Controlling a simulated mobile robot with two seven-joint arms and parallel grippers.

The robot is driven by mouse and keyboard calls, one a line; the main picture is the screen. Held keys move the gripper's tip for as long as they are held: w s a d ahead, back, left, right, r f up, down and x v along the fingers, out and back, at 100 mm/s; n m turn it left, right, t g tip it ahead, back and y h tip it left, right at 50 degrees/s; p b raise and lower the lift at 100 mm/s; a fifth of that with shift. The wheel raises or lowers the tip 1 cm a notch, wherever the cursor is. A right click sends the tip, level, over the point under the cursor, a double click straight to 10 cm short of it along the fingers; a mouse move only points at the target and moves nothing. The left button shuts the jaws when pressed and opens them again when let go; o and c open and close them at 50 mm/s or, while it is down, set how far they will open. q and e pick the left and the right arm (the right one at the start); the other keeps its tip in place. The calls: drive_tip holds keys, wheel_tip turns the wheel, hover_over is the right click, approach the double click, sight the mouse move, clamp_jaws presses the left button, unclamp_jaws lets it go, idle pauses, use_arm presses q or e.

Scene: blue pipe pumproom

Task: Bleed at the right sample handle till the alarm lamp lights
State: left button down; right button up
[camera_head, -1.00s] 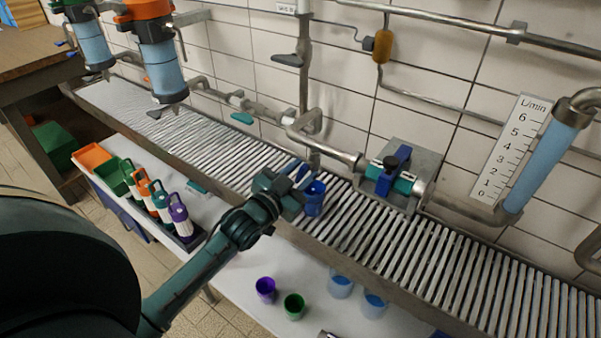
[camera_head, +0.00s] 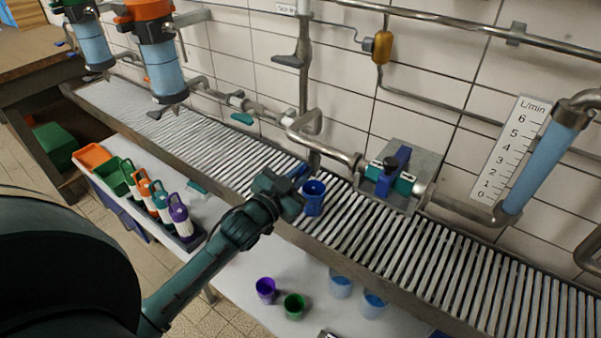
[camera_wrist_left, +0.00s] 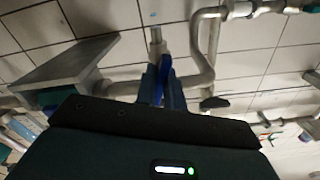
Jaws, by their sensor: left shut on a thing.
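My left gripper (camera_head: 296,174) reaches up to the pipework and is shut on a blue handle, which shows between its dark fingers in the left wrist view (camera_wrist_left: 167,76). In the head view the hand largely hides this handle. A blue cup (camera_head: 313,204) stands just right of the fingertips, below the end of a vertical pipe (camera_head: 313,158). Its contents cannot be made out. An amber lamp-like body (camera_head: 383,46) hangs on the thin wall pipe; whether it is lit is unclear. My right gripper is not in view.
A slatted metal rack (camera_head: 390,240) runs along the tiled wall. A blue-handled valve block (camera_head: 402,172) and a flow scale (camera_head: 512,150) are to the right. Below are purple (camera_head: 265,290) and green (camera_head: 294,306) cups, clear blue cups (camera_head: 341,284) and several bottles (camera_head: 160,200).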

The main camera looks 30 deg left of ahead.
use_arm(q)
drive_tip(key=shift+r+m+p, duration=0.1)
drive_tip(key=shift+m+p, duration=0.3)
drive_tip(key=shift+m, duration=0.6)
drive_tip(key=m, duration=0.2)
drive_tip(key=shift+m+p, duration=0.35)
drive_tip(key=shift+m, duration=0.95)
drive_tip(key=m, duration=0.2)
drive_tip(key=shift+m, duration=0.3)
drive_tip(key=m, duration=0.4)
drive_tip(key=shift+m, duration=0.3)
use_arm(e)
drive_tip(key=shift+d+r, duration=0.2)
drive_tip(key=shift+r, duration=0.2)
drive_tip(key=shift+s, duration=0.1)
use_arm(q)
drive_tip(key=c, duration=1.5)
unclamp_jaws()
